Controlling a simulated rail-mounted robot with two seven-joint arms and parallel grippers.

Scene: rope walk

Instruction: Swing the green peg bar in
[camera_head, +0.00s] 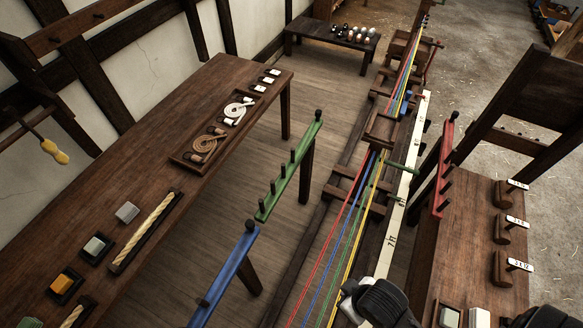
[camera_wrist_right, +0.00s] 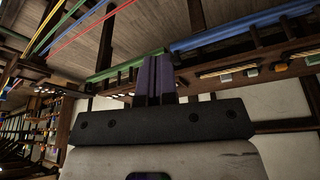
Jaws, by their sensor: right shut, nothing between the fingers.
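The green peg bar (camera_head: 289,172) is a long bar with several upright pegs, on a dark post at the left of the rope walk in the head view. It lies apart from the taut red, blue, green and yellow ropes (camera_head: 350,225). In the right wrist view the green bar (camera_wrist_right: 125,66) runs behind and left of my right gripper (camera_wrist_right: 157,62). The right gripper's dark fingers are together and empty; I cannot tell whether they touch the bar. In the head view a black and white arm part shows at the bottom, its fingertips not clear. My left gripper is not in view.
A blue bar (camera_head: 224,276) stands nearer, in line with the green one. A red bar (camera_head: 443,165) is across the ropes. A long wooden bench (camera_head: 150,130) with rope coils is at left; a right bench (camera_head: 470,240) holds numbered blocks.

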